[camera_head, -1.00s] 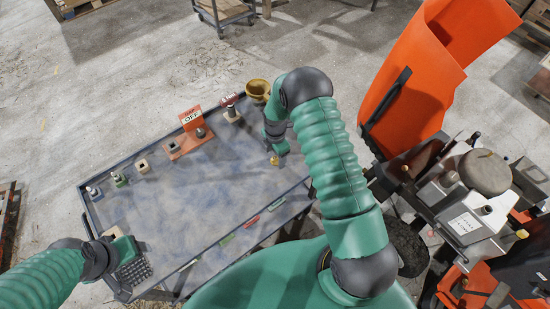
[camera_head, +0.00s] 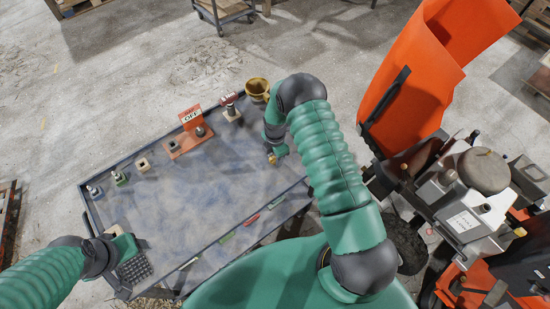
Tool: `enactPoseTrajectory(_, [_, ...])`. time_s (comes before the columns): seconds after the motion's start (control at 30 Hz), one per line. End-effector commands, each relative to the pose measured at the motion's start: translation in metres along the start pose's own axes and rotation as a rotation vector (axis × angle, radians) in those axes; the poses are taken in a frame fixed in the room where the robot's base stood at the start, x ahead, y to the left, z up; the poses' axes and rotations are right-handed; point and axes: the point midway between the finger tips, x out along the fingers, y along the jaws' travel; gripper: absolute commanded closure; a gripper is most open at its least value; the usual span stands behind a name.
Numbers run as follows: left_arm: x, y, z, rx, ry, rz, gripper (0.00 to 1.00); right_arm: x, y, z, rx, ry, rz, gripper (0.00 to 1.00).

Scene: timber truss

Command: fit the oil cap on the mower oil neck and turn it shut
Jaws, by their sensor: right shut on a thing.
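The oil cap (camera_head: 272,159) is a small brass-yellow piece at the tip of my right gripper (camera_head: 275,156). That gripper is shut on it, over the right part of the blue-grey bench top. I cannot tell whether the cap is clear of the surface. The mower (camera_head: 462,200) stands at the right, apart from the bench, with grey metal parts and an orange chute. A short dark-topped neck (camera_head: 484,208) rises from its grey body; I cannot tell for sure that it is the oil neck. My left gripper (camera_head: 124,246) is at the bench's left front corner, its jaws unclear.
The bench (camera_head: 205,210) carries an orange sign stand (camera_head: 188,140), a brass funnel-like cup (camera_head: 257,90), small blocks along the back, and coloured strips along the front edge. A black studded mat (camera_head: 134,270) lies by my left gripper. The bench middle is clear.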

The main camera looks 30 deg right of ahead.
Motion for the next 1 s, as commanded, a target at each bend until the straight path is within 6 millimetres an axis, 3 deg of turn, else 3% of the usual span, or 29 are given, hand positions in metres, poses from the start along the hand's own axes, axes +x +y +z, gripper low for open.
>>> enactPoseTrajectory(0.23, [0.003, 0.0, 0.001, 0.0, 0.0, 0.0, 0.35, -0.005, 0.001, 0.0, 0.001, 0.0, 0.001, 1.0])
enactPoseTrajectory(0.47, [0.014, 0.0, 0.003, 0.0, 0.0, 0.0, 0.35, -0.031, 0.001, 0.001, 0.001, -0.001, 0.004, 1.0])
enactPoseTrajectory(0.67, [0.022, 0.0, 0.005, 0.0, 0.0, 0.0, 0.35, -0.037, -0.034, -0.02, -0.001, 0.001, -0.002, 1.0])
enactPoseTrajectory(1.0, [0.04, 0.0, 0.009, 0.0, 0.0, 0.0, 0.35, -0.046, -0.117, -0.067, -0.002, 0.0, -0.001, 1.0])
